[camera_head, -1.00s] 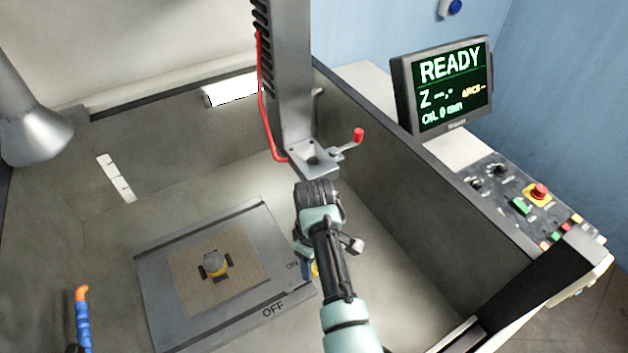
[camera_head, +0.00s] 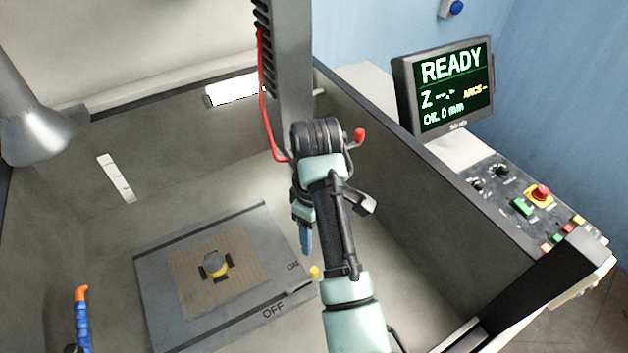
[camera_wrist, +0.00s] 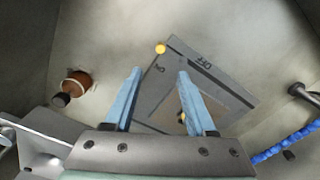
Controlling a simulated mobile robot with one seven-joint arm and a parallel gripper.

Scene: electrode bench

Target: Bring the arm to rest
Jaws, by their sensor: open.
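My gripper (camera_wrist: 154,98) is open and empty in the wrist view, its two blue fingers apart above the grey plate. In the head view my gripper (camera_head: 306,240) hangs over the tank, just right of the plate, with a blue finger pointing down. My arm stretches up from the bottom of the head view, and its wrist covers the lower end of the vertical column (camera_head: 288,75). The plate (camera_head: 170,318) carries ON and OFF marks and a lever with a yellow knob (camera_head: 314,271), which also shows in the wrist view (camera_wrist: 160,49). The gripper is apart from the knob.
The tank's right wall (camera_head: 420,190) stands close to my arm. A red-tipped handle (camera_head: 359,135) is beside my wrist. A blue hose (camera_head: 82,318) stands at lower left. A round workpiece (camera_head: 215,262) sits on the plate. The monitor (camera_head: 448,85) reads READY. A brown cylinder (camera_wrist: 76,82) shows in the wrist view.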

